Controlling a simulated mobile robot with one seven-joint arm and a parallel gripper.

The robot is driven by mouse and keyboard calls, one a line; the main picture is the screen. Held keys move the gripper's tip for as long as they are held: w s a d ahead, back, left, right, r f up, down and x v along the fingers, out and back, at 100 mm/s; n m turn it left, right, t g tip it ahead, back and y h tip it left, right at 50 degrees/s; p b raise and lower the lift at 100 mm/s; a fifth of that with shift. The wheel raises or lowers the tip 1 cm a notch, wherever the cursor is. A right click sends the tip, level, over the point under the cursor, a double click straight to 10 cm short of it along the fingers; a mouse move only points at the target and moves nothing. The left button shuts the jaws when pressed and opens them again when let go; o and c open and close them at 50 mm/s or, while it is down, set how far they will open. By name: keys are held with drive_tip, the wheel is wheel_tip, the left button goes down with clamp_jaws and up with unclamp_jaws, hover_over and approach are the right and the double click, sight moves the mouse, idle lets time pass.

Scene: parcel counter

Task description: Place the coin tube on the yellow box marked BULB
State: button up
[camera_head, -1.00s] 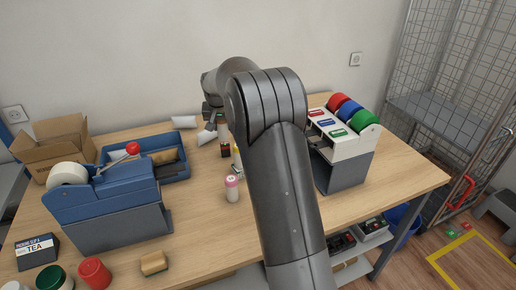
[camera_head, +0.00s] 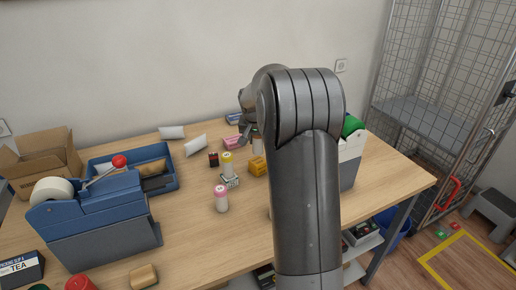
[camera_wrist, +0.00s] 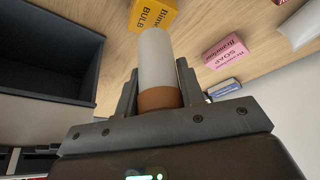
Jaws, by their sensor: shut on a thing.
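The coin tube (camera_wrist: 156,62) is a white cylinder with an orange-brown end, held between the fingers of my gripper (camera_wrist: 157,90) in the wrist view. In the head view, my arm partly hides my gripper (camera_head: 247,132) and the tube (camera_head: 257,146). The yellow box marked BULB (camera_wrist: 153,14) shows at the top of the wrist view, beyond the tube's far end, which overlaps its edge. In the head view the yellow box (camera_head: 257,167) lies on the table just below the gripper. I cannot tell whether tube and box touch.
A pink SOAP box (camera_wrist: 226,51) lies near the yellow box. Left of it stand a yellow-capped tube (camera_head: 227,164) and a pink-capped tube (camera_head: 221,201). A blue tray (camera_head: 122,182) and tape dispenser (camera_head: 95,222) are further left.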

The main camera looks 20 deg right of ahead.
sight(258, 147)
drive_tip(key=shift+f, duration=1.65)
drive_tip(key=shift+f, duration=0.15)
drive_tip(key=o, duration=1.1)
